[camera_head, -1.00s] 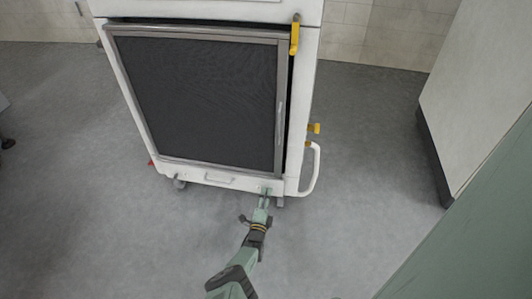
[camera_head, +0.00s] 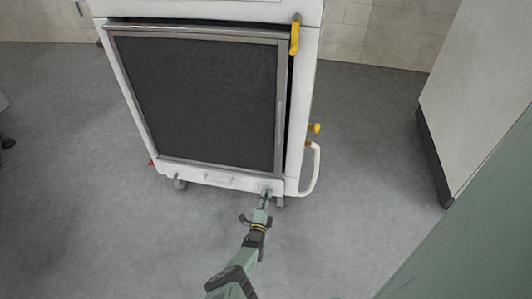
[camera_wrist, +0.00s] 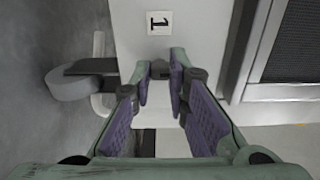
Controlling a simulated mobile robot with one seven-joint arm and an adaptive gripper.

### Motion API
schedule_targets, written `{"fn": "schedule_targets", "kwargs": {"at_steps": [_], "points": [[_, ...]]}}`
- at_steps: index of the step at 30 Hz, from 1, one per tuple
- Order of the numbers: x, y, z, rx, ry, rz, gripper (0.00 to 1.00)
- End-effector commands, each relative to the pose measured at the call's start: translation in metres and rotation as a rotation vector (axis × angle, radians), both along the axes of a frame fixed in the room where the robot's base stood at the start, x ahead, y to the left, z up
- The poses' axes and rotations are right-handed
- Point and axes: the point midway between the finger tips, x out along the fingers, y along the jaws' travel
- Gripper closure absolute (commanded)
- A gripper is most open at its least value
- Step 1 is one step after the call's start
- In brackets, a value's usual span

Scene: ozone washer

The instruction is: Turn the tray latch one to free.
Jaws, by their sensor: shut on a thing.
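The latch (camera_wrist: 160,67), a small dark grey part, sits on the white lower panel beside a label marked "1" (camera_wrist: 159,22). In the wrist view the fingertips of my gripper (camera_wrist: 161,84) are shut on it from both sides. Most of the latch is hidden by the fingers, and I cannot tell its exact turn. In the head view my gripper (camera_head: 265,194) reaches the lower right corner of the washer's front. The tray front (camera_head: 195,178) is a white strip with a small handle, below the closed dark door (camera_head: 195,95).
A white side rail (camera_head: 315,170) and yellow parts (camera_head: 315,128) stick out on the washer's right. A caster (camera_wrist: 75,85) is near my fingers in the wrist view. A pale cabinet (camera_head: 475,110) stands at the right. The grey floor in front is clear.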

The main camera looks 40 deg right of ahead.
Motion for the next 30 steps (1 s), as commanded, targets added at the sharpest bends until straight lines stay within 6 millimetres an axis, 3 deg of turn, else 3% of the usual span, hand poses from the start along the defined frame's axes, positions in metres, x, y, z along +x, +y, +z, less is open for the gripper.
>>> {"fn": "schedule_targets", "kwargs": {"at_steps": [11, 30], "points": [[-0.0002, 0.0002, -0.0004, 0.13, -0.152, 0.0, 1.0], [-0.0006, 0.0, -0.0005, 0.522, -0.611, -0.001, 1.0]]}}
